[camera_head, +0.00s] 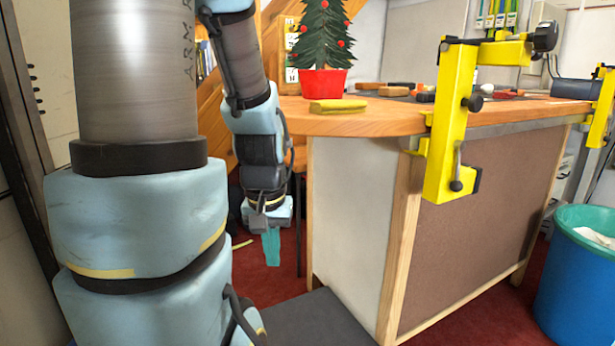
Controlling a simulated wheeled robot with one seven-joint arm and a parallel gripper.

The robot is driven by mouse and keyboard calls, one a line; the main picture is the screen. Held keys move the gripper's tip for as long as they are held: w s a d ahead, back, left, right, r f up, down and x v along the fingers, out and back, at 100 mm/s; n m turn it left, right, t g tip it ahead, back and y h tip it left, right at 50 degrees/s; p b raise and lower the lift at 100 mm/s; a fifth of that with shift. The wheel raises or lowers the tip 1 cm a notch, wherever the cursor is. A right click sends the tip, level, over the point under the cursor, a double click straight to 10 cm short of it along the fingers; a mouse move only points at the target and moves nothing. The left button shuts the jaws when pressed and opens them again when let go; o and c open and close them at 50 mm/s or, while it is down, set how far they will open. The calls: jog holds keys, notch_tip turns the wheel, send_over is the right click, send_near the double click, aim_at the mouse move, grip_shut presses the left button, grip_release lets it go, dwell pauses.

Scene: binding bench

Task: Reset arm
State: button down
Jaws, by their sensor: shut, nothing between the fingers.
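My gripper (271,247) hangs at the end of my light-blue and grey arm, left of the bench. Its teal fingers point down over the red carpet, below the level of the bench top. The fingers are shut with nothing between them. My arm's large near links cover the left part of the view. The gripper is apart from the bench and touches nothing that I can see.
A wooden bench (375,124) fills the middle and right, with a yellow clamp frame (446,130) on its edge. A small Christmas tree in a red pot (325,83) and a yellow block (338,106) sit on top. A blue bin (577,285) stands at right.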

notch_tip(320, 180, up, 23)
jog(key=p, duration=2)
jog(key=shift+f, duration=0.1)
